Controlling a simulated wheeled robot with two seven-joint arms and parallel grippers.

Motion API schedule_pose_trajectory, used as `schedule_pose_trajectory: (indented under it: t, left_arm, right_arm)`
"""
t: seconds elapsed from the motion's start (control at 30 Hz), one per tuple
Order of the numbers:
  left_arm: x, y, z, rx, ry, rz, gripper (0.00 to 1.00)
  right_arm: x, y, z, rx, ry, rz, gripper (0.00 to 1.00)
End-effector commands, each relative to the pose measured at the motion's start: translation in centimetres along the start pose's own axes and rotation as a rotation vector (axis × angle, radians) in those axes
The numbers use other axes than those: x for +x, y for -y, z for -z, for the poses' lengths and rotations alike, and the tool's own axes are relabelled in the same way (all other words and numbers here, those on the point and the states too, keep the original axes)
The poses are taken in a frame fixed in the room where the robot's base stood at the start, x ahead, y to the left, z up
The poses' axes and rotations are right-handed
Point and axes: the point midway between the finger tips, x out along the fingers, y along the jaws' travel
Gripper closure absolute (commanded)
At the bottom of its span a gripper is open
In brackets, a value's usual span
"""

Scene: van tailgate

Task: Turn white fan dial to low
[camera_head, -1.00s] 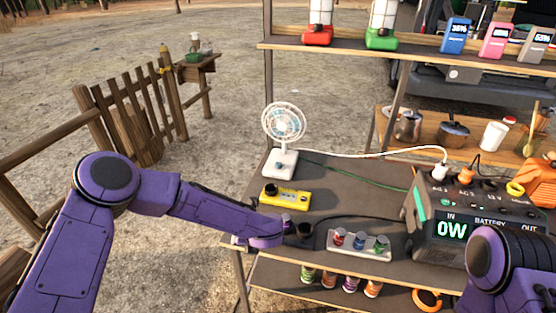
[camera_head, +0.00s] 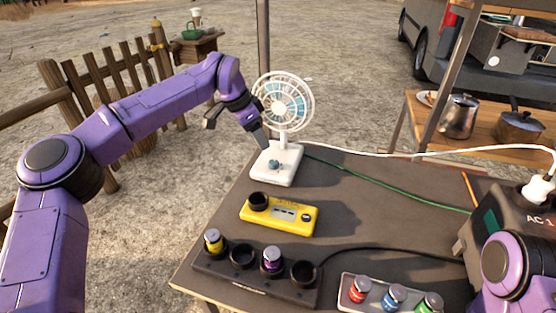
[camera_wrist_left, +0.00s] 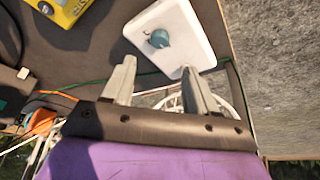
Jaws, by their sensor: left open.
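The white fan (camera_head: 284,110) stands upright at the far left corner of the dark table. Its square white base (camera_head: 288,176) carries a small blue-teal dial (camera_head: 273,165). The dial also shows on the base in the left wrist view (camera_wrist_left: 158,39), just ahead of the fingers. My left gripper (camera_head: 262,140) is beside the fan, close above the back of its base. In the left wrist view my left gripper (camera_wrist_left: 158,80) has its two grey fingers spread apart with nothing between them, and the dial lies beyond the fingertips. My right gripper is not in view; only part of my right arm shows.
A yellow device (camera_head: 279,215) lies in front of the fan. A dark rack (camera_head: 245,276) with colored cylinders is at the front edge, and a tray (camera_head: 350,303) of small jars is to its right. A white cord and a green cord run right from the fan area.

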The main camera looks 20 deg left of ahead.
Motion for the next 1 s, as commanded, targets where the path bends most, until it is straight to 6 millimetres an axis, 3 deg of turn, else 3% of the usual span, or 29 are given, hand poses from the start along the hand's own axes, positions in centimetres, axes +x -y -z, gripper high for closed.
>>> schedule_pose_trajectory:
  t: [0.17,0.4,0.6,0.97,1.0]
  left_arm:
    - [1.3,0.0,-0.1,-0.006,-0.003,-0.003,0.42]
    - [6.6,-0.1,0.0,-0.003,0.0,-0.005,0.42]
    - [9.9,0.0,-0.1,-0.004,-0.002,-0.002,0.42]
    - [10.8,0.0,-0.1,-0.005,-0.003,0.0,0.42]
    - [10.8,0.0,-0.1,-0.004,-0.003,0.0,0.55]
  right_arm:
    - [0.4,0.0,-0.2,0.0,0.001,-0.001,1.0]
    - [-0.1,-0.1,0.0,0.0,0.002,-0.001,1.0]
    - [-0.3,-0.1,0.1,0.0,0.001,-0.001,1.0]
    - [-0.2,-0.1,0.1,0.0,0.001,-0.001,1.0]
    - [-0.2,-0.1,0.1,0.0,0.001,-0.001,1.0]
